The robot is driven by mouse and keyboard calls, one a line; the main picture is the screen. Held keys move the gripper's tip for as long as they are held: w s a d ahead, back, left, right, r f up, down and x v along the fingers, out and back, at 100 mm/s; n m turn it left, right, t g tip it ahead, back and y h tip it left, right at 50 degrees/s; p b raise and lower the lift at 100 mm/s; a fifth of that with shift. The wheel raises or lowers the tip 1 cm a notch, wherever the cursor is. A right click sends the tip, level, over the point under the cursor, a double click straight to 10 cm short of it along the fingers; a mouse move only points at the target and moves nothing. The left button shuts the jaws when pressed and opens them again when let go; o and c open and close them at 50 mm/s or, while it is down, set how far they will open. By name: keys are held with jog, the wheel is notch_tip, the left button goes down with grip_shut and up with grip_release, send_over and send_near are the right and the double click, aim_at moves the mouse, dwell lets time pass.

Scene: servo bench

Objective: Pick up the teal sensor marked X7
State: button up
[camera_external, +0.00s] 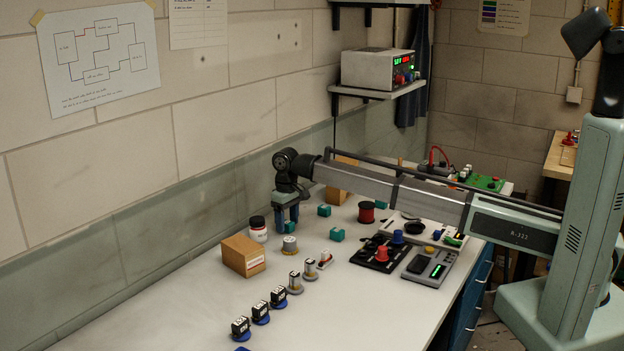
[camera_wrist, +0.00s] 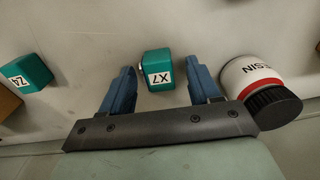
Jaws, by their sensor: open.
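The teal sensor marked X7 (camera_wrist: 158,70) shows in the wrist view, its white label facing the camera. It appears between the two blue fingertips of my gripper (camera_wrist: 160,80), with a gap on each side; how far it lies below them I cannot tell. My gripper is open and empty. In the external view my gripper (camera_external: 287,218) points down above the bench near the wall. Teal blocks (camera_external: 324,210) (camera_external: 337,234) stand to its right there, but their labels are unreadable, so I cannot tell which is X7.
A teal sensor marked Z4 (camera_wrist: 25,73) lies left of X7 in the wrist view. A white jar (camera_wrist: 250,78) with a black lid is close beside the right finger.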

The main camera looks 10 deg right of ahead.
jog(key=shift+f, duration=0.3)
jog(key=shift+c, duration=0.4)
jog(key=c, duration=1)
jog(key=shift+o, duration=0.2)
